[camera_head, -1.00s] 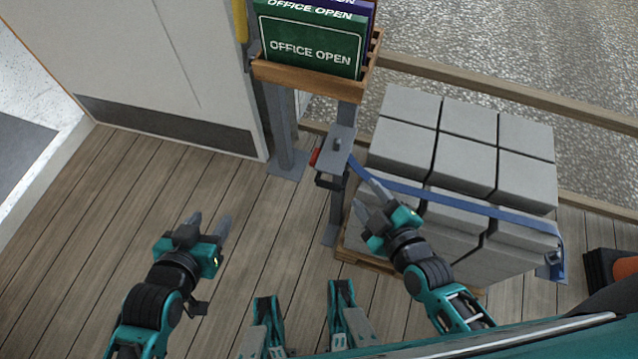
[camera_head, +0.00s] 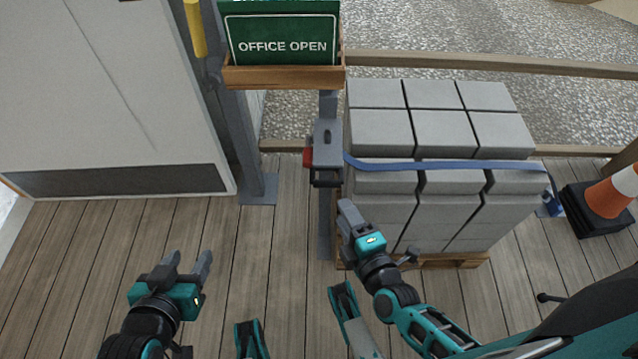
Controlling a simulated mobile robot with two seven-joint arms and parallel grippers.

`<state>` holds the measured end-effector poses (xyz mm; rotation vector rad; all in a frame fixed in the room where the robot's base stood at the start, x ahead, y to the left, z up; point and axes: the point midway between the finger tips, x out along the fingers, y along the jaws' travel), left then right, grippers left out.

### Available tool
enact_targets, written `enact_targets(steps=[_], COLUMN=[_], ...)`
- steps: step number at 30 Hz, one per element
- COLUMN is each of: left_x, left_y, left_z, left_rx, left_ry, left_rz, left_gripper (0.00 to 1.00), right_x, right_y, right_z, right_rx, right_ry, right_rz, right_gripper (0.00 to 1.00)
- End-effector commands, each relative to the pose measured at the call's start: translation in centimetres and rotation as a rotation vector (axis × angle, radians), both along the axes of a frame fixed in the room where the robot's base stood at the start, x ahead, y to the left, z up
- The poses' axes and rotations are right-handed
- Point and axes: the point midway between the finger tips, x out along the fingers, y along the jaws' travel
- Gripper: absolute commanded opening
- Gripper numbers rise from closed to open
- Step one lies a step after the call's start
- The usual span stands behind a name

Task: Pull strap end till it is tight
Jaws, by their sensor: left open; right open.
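A blue strap (camera_head: 450,166) runs from a grey ratchet-like fitting (camera_head: 327,150) across the front of the stacked grey blocks (camera_head: 432,185). It bends down at their right corner to a small blue and grey piece (camera_head: 552,204). I cannot tell which part is the loose strap end. A red part (camera_head: 308,157) shows on the fitting's left side. My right gripper (camera_head: 349,216) is open, in front of the blocks' left edge and below the strap in the picture. My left gripper (camera_head: 190,264) is open and empty over the plank floor, well left of the fitting.
The blocks stand on a wooden pallet (camera_head: 440,261). A wooden rack (camera_head: 280,77) with a green OFFICE OPEN sign (camera_head: 282,40) is above the fitting. A white door (camera_head: 110,90) is at left and an orange cone (camera_head: 612,192) at right. The floor (camera_head: 90,240) at left is clear.

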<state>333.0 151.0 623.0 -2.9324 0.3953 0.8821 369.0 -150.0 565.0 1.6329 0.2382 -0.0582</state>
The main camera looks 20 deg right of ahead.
Motion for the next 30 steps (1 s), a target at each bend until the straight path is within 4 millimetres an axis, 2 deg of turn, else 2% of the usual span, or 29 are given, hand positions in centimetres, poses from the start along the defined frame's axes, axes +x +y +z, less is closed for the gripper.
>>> enact_targets(steps=[5,12,21,25,30], left_x=[-0.1,-0.2,0.0,0.1,0.1], left_y=[-0.2,-0.7,-1.4,-1.6,-1.7], left_z=[-0.6,-2.2,-2.8,-2.7,-2.7], left_rx=[-0.003,-0.016,-0.031,-0.033,-0.034], left_ry=[0.003,0.019,0.02,0.019,0.019], left_rz=[-0.002,-0.002,-0.012,-0.017,-0.019], left_gripper=[0.51,0.51,0.51,0.51,0.51], right_x=[1.4,6.0,11.1,12.2,12.6], right_y=[0.1,0.7,1.3,1.4,1.5], right_z=[-0.4,-1.4,-2.3,-2.4,-2.4], right_rx=[-0.007,-0.004,-0.004,-0.005,-0.006], right_ry=[-0.006,-0.006,-0.004,-0.003,-0.002], right_rz=[-0.002,-0.002,-0.002,-0.001,-0.001], right_gripper=[0.46,0.46,0.46,0.46,0.46])
